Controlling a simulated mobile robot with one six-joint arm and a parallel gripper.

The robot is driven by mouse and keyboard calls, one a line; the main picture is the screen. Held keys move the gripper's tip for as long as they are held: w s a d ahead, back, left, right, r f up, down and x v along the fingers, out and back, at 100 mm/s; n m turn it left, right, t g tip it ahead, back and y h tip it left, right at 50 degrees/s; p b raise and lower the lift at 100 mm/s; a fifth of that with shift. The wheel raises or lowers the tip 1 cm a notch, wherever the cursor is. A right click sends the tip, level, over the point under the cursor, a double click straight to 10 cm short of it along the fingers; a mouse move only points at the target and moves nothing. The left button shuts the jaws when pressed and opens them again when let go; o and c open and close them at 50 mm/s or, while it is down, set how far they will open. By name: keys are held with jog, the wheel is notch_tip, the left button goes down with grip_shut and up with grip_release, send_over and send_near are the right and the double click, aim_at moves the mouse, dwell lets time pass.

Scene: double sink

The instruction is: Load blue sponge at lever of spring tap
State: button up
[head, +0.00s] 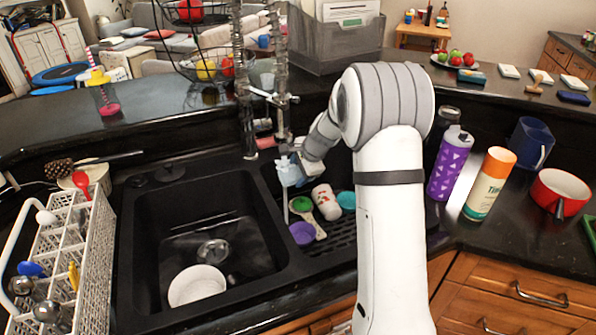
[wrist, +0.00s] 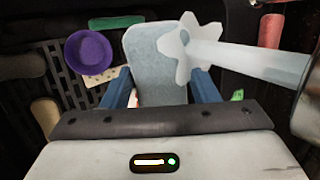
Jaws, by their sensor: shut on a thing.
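My gripper (wrist: 162,82) is shut on a pale blue-grey slab, the blue sponge (wrist: 153,50), held between its blue fingers. In the head view my gripper (head: 294,172) is beside the spring tap (head: 276,80), above the drainer side of the sink; the sponge is hard to make out there. A pale tube with a star-shaped end (wrist: 205,52) lies close to the sponge in the wrist view and overlaps its right edge; I cannot tell if they touch. It also shows below the tap (head: 287,172). The tap's lever is not clearly visible.
A purple bowl (head: 303,234), a green scoop (head: 301,204) and a white-and-red cup (head: 326,203) lie on the drainer. The black basin (head: 150,230) holds a white bowl (head: 196,286). A purple bottle (head: 450,165) and an orange-capped bottle (head: 489,184) stand at right.

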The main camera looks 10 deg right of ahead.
jog(key=s, duration=0.2)
jog(key=s+b, duration=0.2)
jog(key=s, duration=0.1)
jog(key=shift+s+a, duration=0.25)
jog(key=shift+s, duration=0.05)
dwell(1.2)
jog(key=s+r+p, duration=0.1)
jog(key=s+r, duration=0.3)
jog(key=s, duration=0.1)
jog(key=shift+a, duration=0.25)
jog(key=shift+f, duration=0.1)
dwell(0.6)
